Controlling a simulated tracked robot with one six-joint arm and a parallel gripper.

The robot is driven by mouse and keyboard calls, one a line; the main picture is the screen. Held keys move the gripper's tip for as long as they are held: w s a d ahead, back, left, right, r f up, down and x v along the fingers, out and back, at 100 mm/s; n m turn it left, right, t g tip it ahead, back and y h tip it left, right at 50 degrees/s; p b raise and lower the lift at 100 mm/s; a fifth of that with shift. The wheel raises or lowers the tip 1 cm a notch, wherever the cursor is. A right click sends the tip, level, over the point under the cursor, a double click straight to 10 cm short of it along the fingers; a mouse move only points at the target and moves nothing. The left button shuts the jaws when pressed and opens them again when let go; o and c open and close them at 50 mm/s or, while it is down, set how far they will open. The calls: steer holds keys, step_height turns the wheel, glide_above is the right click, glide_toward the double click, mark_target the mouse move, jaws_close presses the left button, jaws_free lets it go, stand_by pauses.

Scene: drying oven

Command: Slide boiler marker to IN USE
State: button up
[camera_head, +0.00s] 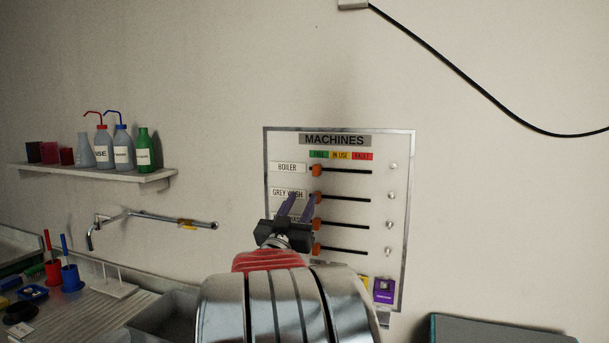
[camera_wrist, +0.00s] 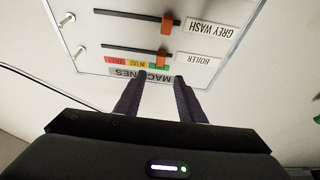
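The boiler marker (camera_head: 317,170) is an orange slider at the left end of the top slot on the MACHINES board (camera_head: 350,145), below the green label. The yellow IN USE label (camera_head: 341,155) is to its right. In the wrist view, which is upside down, the boiler marker (camera_wrist: 162,56) stands on its dark slot, above the fingertips in the picture. My gripper (camera_head: 303,203) is in front of the board, lower than the boiler row in the head view. In the wrist view my gripper (camera_wrist: 157,82) has its two purple fingers apart, with nothing between them.
The grey wash marker (camera_head: 316,196) sits in the row below, also at the left end, with lower sliders beneath. Round knobs (camera_head: 393,166) line the board's right side. A shelf with bottles (camera_head: 120,174) and a wall tap (camera_head: 170,218) are left. The wall around the board's top is clear.

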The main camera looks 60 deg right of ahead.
mark_target(316, 171)
steer(key=x, duration=1.3)
steer(key=shift+d, duration=0.4)
steer(key=shift+c, duration=0.5)
steer(key=shift+w, duration=0.1)
jaws_close()
